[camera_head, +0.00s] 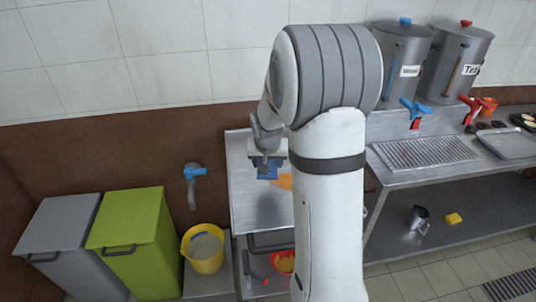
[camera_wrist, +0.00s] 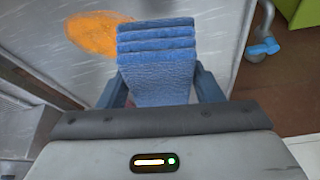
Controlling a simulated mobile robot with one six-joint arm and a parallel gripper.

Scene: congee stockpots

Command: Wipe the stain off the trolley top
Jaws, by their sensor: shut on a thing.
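My gripper (camera_wrist: 160,90) is shut on a folded blue cloth (camera_wrist: 157,62), which hangs between its two fingers. In the head view the gripper (camera_head: 268,163) and the blue cloth (camera_head: 267,174) are above the metal trolley top (camera_head: 255,207). An orange stain (camera_wrist: 95,34) lies on the trolley top, just left of the cloth in the wrist view, and the cloth covers part of it from view. In the head view a piece of the stain (camera_head: 285,181) shows right of the cloth, beside my arm. I cannot tell whether the cloth touches the top.
A grey bin (camera_head: 58,235) and a green bin (camera_head: 134,228) stand left of the trolley. A yellow bucket (camera_head: 203,250) sits below a blue-handled wall tap (camera_head: 193,172). On the right, a steel counter (camera_head: 400,170) holds two large urns (camera_head: 402,60); a mug (camera_head: 418,218) and yellow sponge (camera_head: 453,218) lie below.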

